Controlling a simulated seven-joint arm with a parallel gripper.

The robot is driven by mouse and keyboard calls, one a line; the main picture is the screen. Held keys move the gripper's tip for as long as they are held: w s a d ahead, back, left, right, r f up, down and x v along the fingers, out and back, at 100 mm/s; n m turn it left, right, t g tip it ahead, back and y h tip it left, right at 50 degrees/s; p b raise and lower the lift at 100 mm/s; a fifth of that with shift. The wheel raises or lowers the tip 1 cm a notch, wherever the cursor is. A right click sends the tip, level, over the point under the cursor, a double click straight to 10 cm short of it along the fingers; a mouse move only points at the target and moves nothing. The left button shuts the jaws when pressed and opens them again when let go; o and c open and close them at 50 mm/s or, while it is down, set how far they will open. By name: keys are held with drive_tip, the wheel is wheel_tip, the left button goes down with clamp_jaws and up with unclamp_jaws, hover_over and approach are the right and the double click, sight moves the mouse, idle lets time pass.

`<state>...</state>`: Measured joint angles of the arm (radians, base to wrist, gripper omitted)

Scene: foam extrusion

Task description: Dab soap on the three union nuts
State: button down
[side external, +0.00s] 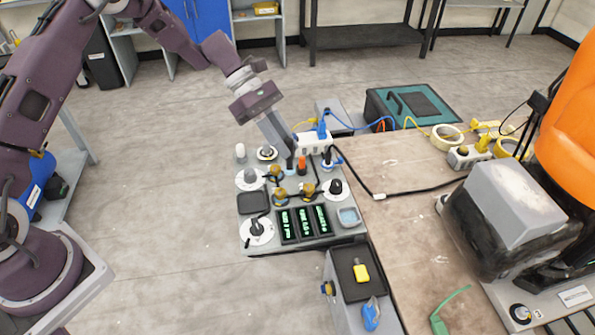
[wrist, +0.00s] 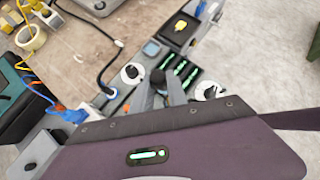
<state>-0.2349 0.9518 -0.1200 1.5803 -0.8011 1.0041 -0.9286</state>
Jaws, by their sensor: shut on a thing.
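Three brass-coloured union nuts show on the grey panel in the side view: the back nut (side external: 276,171), the front-left nut (side external: 280,195) and the front-right nut (side external: 308,189). My gripper (side external: 287,151) reaches down over the back of the panel, behind the nuts. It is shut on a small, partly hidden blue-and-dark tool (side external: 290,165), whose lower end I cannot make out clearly. My gripper also shows in the wrist view (wrist: 160,94), where its fingers hide most of the tool and the nuts. A small dish (side external: 348,216) with pale blue contents sits at the panel's front right.
An orange-capped item (side external: 302,165) stands close right of my gripper. A white power strip (side external: 313,142) with a blue plug lies behind it. Black knobs on white dials and three green displays (side external: 303,222) crowd the panel. A black cable (side external: 420,190) crosses the bench at right.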

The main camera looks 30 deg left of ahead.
drive_tip(key=shift+m+t+y, duration=0.3)
drive_tip(key=shift+t+y, duration=0.2)
drive_tip(key=shift+y, duration=0.1)
drive_tip(key=shift+w+d+f, duration=0.4)
drive_tip(key=shift+d+f, duration=0.25)
drive_tip(key=shift+f, duration=0.1)
drive_tip(key=shift+w+d+f, duration=0.35)
drive_tip(key=shift+d+f, duration=0.35)
drive_tip(key=shift+f, duration=0.05)
drive_tip(key=shift+w+d+f, duration=0.4)
drive_tip(key=shift+d+f, duration=0.25)
drive_tip(key=shift+f, duration=0.1)
drive_tip(key=shift+f, duration=0.2)
drive_tip(key=shift+f, duration=0.15)
drive_tip(key=shift+f, duration=0.25)
wheel_tip(320, 180, up, 6)
idle(0.8)
